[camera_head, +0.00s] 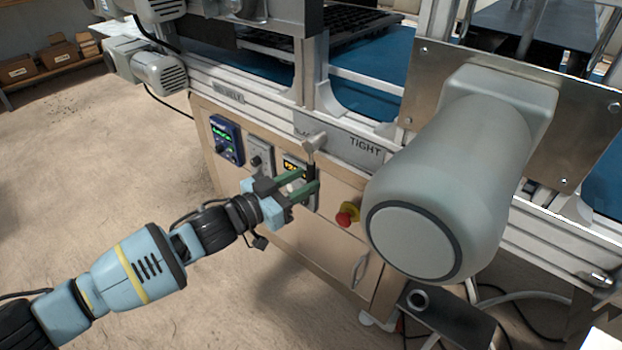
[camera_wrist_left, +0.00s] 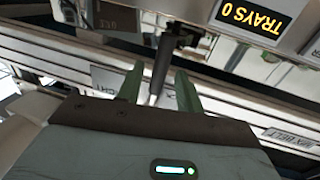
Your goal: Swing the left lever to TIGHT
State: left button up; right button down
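The left lever (camera_head: 311,163) has a pale metal hub at the top and a dark handle hanging roughly straight down in front of the machine's rail. A grey plate behind it carries the word TIGHT (camera_head: 366,148) to the right of the lever; the lettering on the left is mostly hidden by the hub. My left gripper (camera_head: 309,179) is at the handle, its green fingers spread. In the left wrist view the dark handle (camera_wrist_left: 161,66) stands between the two fingers (camera_wrist_left: 160,90), with visible gaps on both sides. My right gripper is not in view.
A large grey cylindrical housing (camera_head: 440,190) juts out right of the lever. A red knob on a yellow base (camera_head: 347,214) sits below right. A blue control box (camera_head: 226,139) and a yellow-lettered display (camera_head: 294,167) are on the panel. The floor at left is clear.

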aim_at(311, 176)
pick_arm(q)
jog(key=shift+b+x, duration=0.35)
jog(key=shift+x, duration=1.15)
grip_shut()
